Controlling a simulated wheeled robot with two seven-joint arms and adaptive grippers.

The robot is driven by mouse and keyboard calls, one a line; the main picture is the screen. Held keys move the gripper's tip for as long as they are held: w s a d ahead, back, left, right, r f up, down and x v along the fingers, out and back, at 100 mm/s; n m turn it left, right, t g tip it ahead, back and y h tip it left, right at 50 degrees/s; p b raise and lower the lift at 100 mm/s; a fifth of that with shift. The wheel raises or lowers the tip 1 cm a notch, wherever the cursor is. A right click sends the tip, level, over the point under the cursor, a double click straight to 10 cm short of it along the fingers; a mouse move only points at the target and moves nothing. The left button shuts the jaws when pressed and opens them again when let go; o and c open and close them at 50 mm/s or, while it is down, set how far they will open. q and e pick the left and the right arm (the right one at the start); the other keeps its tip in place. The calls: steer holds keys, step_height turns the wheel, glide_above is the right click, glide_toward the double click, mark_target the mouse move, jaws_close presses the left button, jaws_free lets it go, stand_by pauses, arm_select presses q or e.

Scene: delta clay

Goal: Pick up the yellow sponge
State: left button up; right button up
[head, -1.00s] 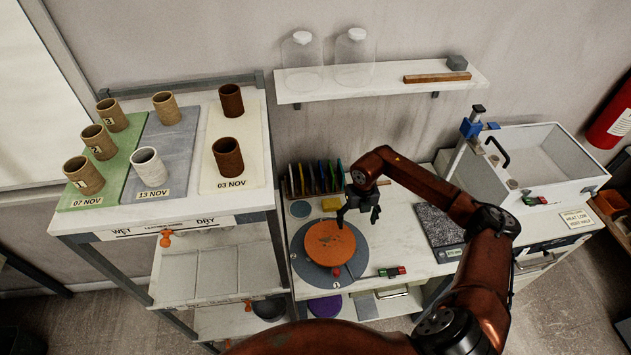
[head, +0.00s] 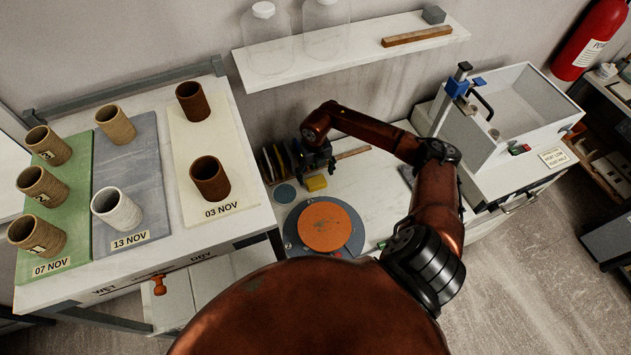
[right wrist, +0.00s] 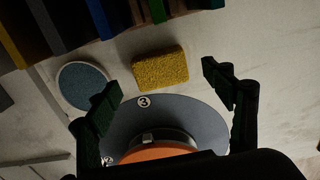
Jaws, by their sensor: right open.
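The yellow sponge (head: 316,183) lies flat on the white bench top, just behind the grey disc with the orange centre (head: 324,228). In the right wrist view the sponge (right wrist: 159,68) shows whole, ahead of the fingertips and roughly between them. My right gripper (head: 319,168) is above the bench, close to the sponge in the head view. Its two fingers are spread apart with nothing between them, as the right wrist view (right wrist: 163,78) shows. I do not see my left gripper.
A round blue-grey pad (right wrist: 84,86) lies left of the sponge. A rack of coloured upright slabs (head: 277,162) stands behind it. A wooden bar (head: 352,153) lies to the right. A shelf (head: 350,52) with glass jars hangs above. The bench right of the disc is mostly clear.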

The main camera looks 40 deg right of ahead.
mark_target(316, 183)
steer(key=shift+s+f, duration=0.1)
steer(key=shift+f, duration=1.35)
steer(key=shift+c, duration=0.3)
steer(key=c, duration=1)
